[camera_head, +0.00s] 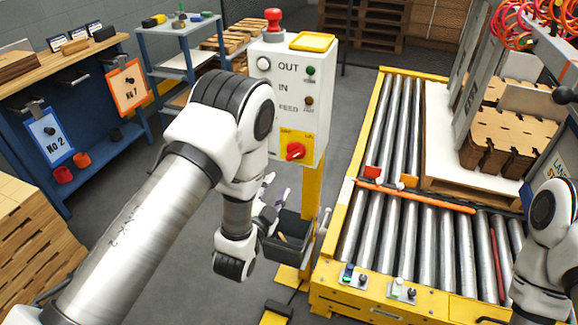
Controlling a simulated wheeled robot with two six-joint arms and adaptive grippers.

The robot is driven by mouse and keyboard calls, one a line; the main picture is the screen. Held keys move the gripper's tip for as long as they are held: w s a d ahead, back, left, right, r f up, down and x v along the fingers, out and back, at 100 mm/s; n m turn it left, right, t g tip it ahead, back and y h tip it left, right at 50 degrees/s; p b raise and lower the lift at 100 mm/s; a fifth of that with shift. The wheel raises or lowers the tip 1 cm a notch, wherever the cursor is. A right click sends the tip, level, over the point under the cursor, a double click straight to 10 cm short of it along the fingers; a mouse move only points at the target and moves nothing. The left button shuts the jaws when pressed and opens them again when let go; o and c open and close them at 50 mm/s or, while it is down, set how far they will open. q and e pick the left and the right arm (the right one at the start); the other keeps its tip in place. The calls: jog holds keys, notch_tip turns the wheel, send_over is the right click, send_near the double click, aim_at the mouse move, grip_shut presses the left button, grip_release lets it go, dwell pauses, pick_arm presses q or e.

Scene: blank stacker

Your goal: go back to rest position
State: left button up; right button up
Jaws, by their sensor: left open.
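My left arm comes in from the lower left, bends in front of the control post and hangs down. My left gripper (275,193) is open, just below the control box, and looks empty. It is partly hidden by my own wrist. The control box (290,85) is white, with OUT, IN and FEED labels, a red mushroom button (273,20) on top and a red rotary switch (295,151) on a yellow plate. Part of my right arm shows at the right edge; its gripper is not in view.
A roller conveyor (380,215) with a yellow frame lies to the right, carrying stacked brown blanks (500,140). A dark bin (290,240) hangs on the yellow post. A blue workbench (100,150) stands at left, stacked boards (30,240) nearer. Grey floor is open between.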

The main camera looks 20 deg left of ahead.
pick_arm(q)
jog(key=s+a+f+n+g+y, duration=0.1)
jog(key=s+a+f+g, duration=0.2)
jog(key=f, duration=0.4)
jog(key=s+a+f+n+g, duration=0.1)
jog(key=s+f+n+g, duration=0.15)
jog(key=s+f, duration=0.35)
jog(key=s+f+n+g, duration=0.2)
jog(key=s+f+g, duration=0.1)
jog(key=s, duration=0.4)
jog(key=s+f+n+g, duration=0.2)
jog(key=s+g, duration=0.3)
jog(key=s, duration=0.3)
jog(key=s+f+n+g, duration=0.2)
jog(key=s+f+g, duration=0.2)
jog(key=s, duration=0.4)
jog(key=shift+s+f+g+h, duration=0.15)
jog(key=shift+f+g+h, duration=0.15)
jog(key=shift+f+g, duration=0.05)
jog(key=shift+d+n, duration=0.1)
jog(key=shift+n, duration=0.15)
